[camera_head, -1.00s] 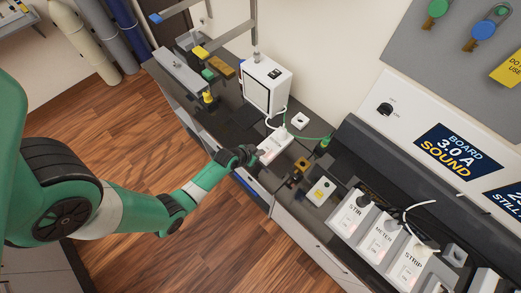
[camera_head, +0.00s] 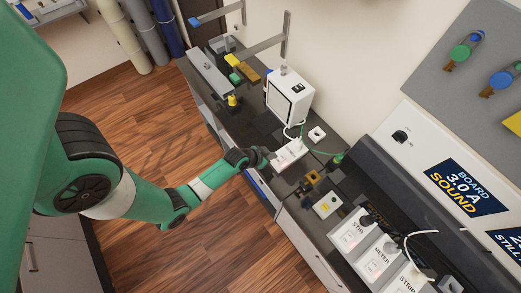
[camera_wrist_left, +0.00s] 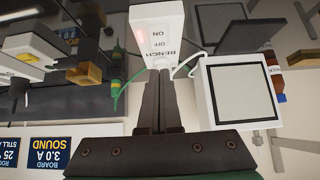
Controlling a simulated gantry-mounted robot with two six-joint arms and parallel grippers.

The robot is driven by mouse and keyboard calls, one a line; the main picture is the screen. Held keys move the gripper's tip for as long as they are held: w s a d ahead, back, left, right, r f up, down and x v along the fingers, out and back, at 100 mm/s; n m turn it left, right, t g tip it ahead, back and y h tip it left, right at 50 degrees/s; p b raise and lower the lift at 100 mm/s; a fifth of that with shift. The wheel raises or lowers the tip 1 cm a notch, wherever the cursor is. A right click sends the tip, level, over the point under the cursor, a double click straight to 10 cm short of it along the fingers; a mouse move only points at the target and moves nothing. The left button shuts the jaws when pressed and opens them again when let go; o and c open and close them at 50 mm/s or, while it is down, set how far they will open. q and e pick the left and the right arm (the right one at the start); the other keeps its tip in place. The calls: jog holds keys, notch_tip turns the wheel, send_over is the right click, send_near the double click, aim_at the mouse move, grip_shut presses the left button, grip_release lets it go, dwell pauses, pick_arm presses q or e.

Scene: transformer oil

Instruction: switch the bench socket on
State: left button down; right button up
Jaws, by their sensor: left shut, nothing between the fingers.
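The bench socket (camera_head: 291,153) is a white block on the dark bench, with a white cable at its far end. In the left wrist view the socket (camera_wrist_left: 158,22) shows the words BENCH, OFF and ON, with a faint red glow beside ON. The position of its switch is not clear. My left gripper (camera_head: 271,155) is at the near left end of the socket. In the left wrist view its fingers (camera_wrist_left: 160,74) are shut, empty and pointing at the BENCH end. Whether they touch it, I cannot tell. My right gripper is not in view.
A white boxed instrument (camera_head: 289,97) stands behind the socket. A green cable runs to a dark green plug (camera_head: 337,158) at the right. Labelled sockets STIR (camera_head: 350,235) and METER (camera_head: 377,262) stand nearer right. A yellow-topped item (camera_head: 232,101) stands on the bench further left.

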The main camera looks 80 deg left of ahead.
pick_arm(q)
jog(key=s+f+v, duration=0.1)
jog(key=v, duration=0.6)
jog(key=shift+s+d+p, duration=0.3)
jog(key=shift+d, duration=0.05)
jog(key=shift+d+r, duration=0.1)
jog(key=w+d+r+m+t, duration=0.2)
jog(key=w+r+m+t, duration=0.3)
jog(key=w+r, duration=1.4)
jog(key=w+d+r+t+h+p, duration=0.1)
jog(key=w+d+r+t, duration=0.2)
jog(key=r, duration=0.7)
jog(key=w+d+r+t+h, duration=0.15)
jog(key=w+d+r, duration=0.25)
jog(key=r, duration=0.6)
jog(key=s+d+r+m+t+h, duration=0.1)
jog(key=s+d+r+t, duration=0.2)
jog(key=r, duration=0.8)
jog(key=d+r+m+t+h, duration=0.1)
jog(key=d+r+t, duration=0.25)
jog(key=r, duration=0.65)
jog(key=s+d+r+n+t, duration=0.1)
jog(key=s+d+r+t, duration=0.1)
jog(key=s+r, duration=0.8)
notch_tip(320, 180, up, 4)
jog(key=shift+s+d+r+t+h+p, duration=0.1)
jog(key=shift+s+d+t+h+p, duration=0.25)
jog(key=shift+t, duration=0.55)
